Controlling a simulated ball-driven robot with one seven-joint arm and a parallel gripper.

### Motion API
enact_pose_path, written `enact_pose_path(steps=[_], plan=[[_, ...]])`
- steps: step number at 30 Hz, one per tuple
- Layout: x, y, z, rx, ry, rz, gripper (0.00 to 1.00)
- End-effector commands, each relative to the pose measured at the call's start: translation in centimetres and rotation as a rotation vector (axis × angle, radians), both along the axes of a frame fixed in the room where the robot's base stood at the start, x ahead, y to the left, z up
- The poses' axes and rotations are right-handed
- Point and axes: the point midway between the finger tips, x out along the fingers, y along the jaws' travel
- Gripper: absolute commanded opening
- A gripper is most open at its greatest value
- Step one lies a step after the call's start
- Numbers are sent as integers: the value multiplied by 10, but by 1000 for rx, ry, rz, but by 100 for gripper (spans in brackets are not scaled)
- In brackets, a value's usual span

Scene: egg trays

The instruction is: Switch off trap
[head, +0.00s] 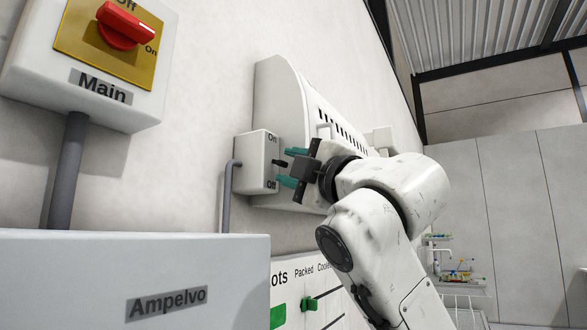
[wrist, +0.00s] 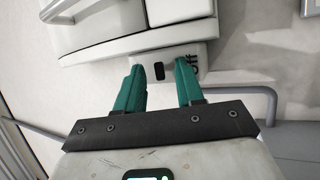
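A small white switch box (head: 253,165) with "On" at its top and "Off" at its bottom is on the wall beside a large white slotted housing (head: 283,105). A black switch lever (head: 280,163) sticks out of the box. The lever also shows as a dark piece (wrist: 159,72) in the wrist view, with "Off" to its right. My gripper (head: 299,163), with teal fingers, is open in front of the box. Its fingertips (wrist: 160,75) lie on either side of the lever in the wrist view, with gaps visible. I cannot tell which setting the lever is in.
A "Main" switch box (head: 40,70) with a red knob (head: 127,25) is at the upper left. A grey-white "Ampelvo" box (head: 70,285) fills the lower left. A panel with green sliders (head: 309,304) is below my arm. A grey pipe (head: 227,195) runs from the switch box.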

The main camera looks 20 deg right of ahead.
Motion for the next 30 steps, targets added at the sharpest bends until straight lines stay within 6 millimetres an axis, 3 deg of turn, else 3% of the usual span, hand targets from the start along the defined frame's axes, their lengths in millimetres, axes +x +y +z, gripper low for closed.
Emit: enact_pose_path(steps=[5,18,30], plan=[[-16,-4,-7,0,-3,-2,37],[-87,-19,-32,1,-2,0,37],[-99,-21,-36,0,1,0,37]])
